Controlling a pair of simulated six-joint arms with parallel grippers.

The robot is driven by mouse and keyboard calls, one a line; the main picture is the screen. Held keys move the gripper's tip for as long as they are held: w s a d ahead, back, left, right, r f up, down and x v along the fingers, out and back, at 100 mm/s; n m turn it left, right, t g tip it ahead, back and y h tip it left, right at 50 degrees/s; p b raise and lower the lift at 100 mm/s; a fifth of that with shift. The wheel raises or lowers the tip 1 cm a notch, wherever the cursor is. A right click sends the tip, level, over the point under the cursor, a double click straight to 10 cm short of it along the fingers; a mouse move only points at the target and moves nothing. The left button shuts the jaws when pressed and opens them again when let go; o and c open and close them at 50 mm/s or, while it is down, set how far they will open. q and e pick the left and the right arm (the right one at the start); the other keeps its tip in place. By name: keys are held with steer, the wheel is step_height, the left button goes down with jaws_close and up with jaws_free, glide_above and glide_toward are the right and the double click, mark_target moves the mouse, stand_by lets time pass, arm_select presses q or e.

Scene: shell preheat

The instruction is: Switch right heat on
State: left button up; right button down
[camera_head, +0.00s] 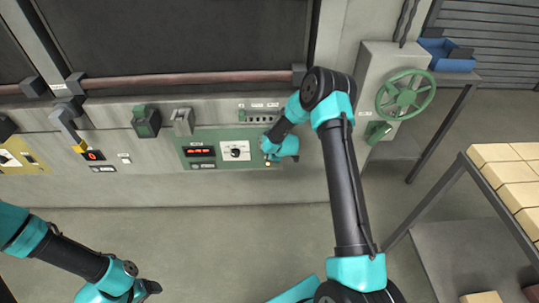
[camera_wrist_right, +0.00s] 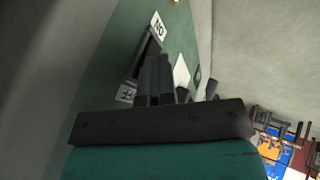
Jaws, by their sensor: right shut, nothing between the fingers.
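A green control panel (camera_head: 205,138) is on the grey wall front. In the right wrist view, a dark switch (camera_wrist_right: 146,48) sits on the panel between an ON label (camera_wrist_right: 158,25) and a label at its other end (camera_wrist_right: 127,92), which is partly hidden. My right gripper (camera_wrist_right: 154,62) is shut and empty, its fingertips right by the switch. I cannot tell whether they touch. In the head view, my teal wrist covers the switch at the panel's right end. My left gripper (camera_head: 149,288) is low at the left, far from the panel; its jaws are too unclear to read.
The panel also has a red display (camera_head: 199,151) and a dial (camera_head: 236,151). An indicator strip (camera_head: 258,116) is above. A green handwheel (camera_head: 405,94) is on a grey cabinet to the right. A rack of pale bricks (camera_head: 504,170) stands at far right. The floor in front is clear.

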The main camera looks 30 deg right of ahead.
steer(key=s+a+r, duration=0.1)
steer(key=s+r, duration=0.6)
steer(key=s, duration=0.3)
steer(key=shift+s, duration=0.2)
stand_by(0.5)
steer(key=s+a+f+m+g+y, duration=0.1)
steer(key=s+a+m, duration=0.3)
steer(key=s, duration=0.4)
steer(key=s+a+f+m+g, duration=0.3)
steer(key=s+a+f+m, duration=0.1)
steer(key=s+a+m, duration=0.1)
steer(key=s+a+f+m+g+y, duration=0.1)
steer(key=s+a+f+m+g, duration=0.1)
steer(key=s+a, duration=0.4)
steer(key=s+f+m, duration=0.1)
steer(key=s+m, duration=0.1)
steer(key=s, duration=0.2)
steer(key=shift+s+a+f+m+y, duration=0.15)
steer(key=shift+s+m+y, duration=0.15)
steer(key=shift+m, duration=0.1)
